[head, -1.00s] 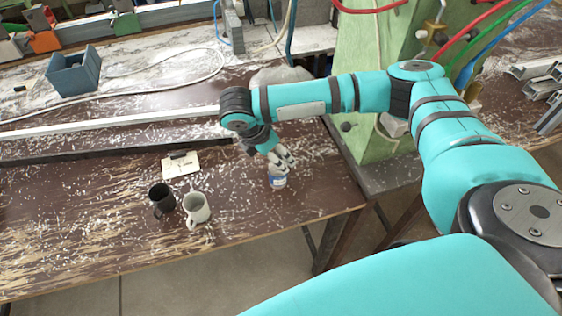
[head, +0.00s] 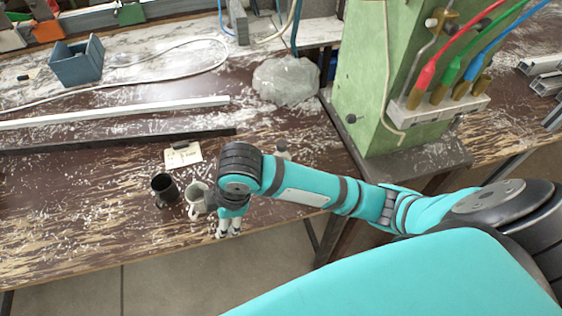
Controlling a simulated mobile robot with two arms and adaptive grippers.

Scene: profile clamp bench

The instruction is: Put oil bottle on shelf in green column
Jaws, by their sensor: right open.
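The green column (head: 362,75) stands right of centre, with a light grey ledge (head: 440,118) on its front under the hose fittings. My right gripper (head: 229,232) is open and empty, pointing down near the table's front edge, in front of and left of the bottle. My left gripper is not in view.
A black mug (head: 164,189) and a pale mug (head: 195,199) stand just left of my right gripper. A card (head: 183,155), a grey rock (head: 286,80), long bars (head: 115,112) and a blue-grey bin (head: 77,62) lie farther back. The table's left front is clear.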

